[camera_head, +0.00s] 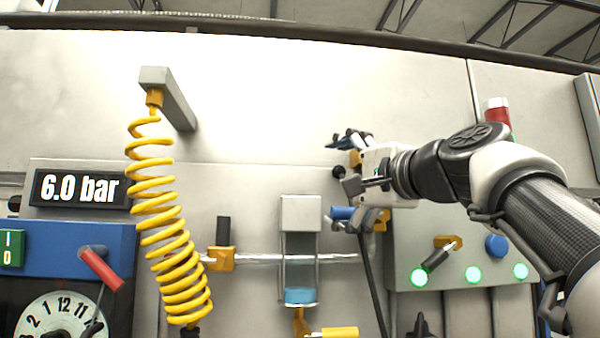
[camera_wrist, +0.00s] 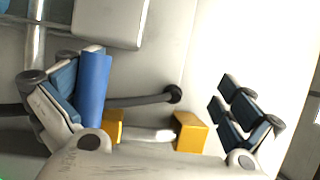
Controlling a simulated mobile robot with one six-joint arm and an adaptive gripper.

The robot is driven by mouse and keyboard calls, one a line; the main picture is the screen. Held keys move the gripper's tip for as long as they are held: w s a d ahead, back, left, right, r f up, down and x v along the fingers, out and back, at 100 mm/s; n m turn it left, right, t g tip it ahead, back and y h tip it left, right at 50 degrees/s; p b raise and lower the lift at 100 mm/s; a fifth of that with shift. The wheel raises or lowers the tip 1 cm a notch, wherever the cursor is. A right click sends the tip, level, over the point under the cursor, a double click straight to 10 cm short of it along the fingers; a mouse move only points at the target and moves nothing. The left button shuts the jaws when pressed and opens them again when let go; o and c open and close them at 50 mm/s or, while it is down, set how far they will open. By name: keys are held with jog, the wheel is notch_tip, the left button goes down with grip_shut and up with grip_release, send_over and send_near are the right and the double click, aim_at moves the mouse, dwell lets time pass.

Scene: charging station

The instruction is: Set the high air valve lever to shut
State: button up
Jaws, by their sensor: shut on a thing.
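The blue lever (camera_head: 343,213) of the high air valve is right of centre in the head view, pointing left from its yellow valve part (camera_head: 382,218). In the wrist view the blue lever (camera_wrist: 94,90) lies along the inner face of the left finger. It stands across the short pale pipe between two yellow blocks (camera_wrist: 191,132). The right finger (camera_wrist: 240,115) shows no visible contact with the lever. The lever's base is partly hidden.
A coiled yellow hose (camera_head: 155,220) hangs at left from a grey bracket (camera_head: 168,97). A clear filter bowl (camera_head: 300,270) is left of the valve. A panel with green lights (camera_head: 470,277) is below my arm. A dark hose (camera_head: 372,285) runs down close by.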

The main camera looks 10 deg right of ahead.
jog(key=shift+s+d+r, duration=0.15)
jog(key=shift+s+r, duration=0.15)
jog(key=shift+r, duration=0.2)
jog(key=shift+s+d+f+b, duration=0.3)
jog(key=shift+s+b, duration=0.15)
jog(key=shift+b, duration=0.05)
jog(key=shift+s+d+f+b, duration=0.25)
jog(key=shift+s+b, duration=0.15)
jog(key=shift+b, duration=0.05)
jog(key=c, duration=0.6)
jog(key=shift+f+b+v, duration=0.1)
jog(key=shift+b+v, duration=0.3)
jog(key=shift+v, duration=0.45)
jog(key=shift+f+b+v, duration=0.15)
jog(key=shift+b+v, duration=0.2)
jog(key=shift+v, duration=0.5)
jog(key=shift+c, duration=0.9)
jog(key=shift+b+v, duration=0.4)
jog(key=shift+v, duration=0.6)
jog(key=v, duration=0.4)
jog(key=shift+s+a+r+b, duration=0.1)
jog(key=shift+s+r+b, duration=0.05)
jog(key=shift+s+b, duration=0.15)
jog(key=shift+c, duration=1.4)
jog(key=f+b+v, duration=0.1)
jog(key=b+v, duration=0.1)
jog(key=v, duration=0.6)
jog(key=shift+f+b, duration=0.4)
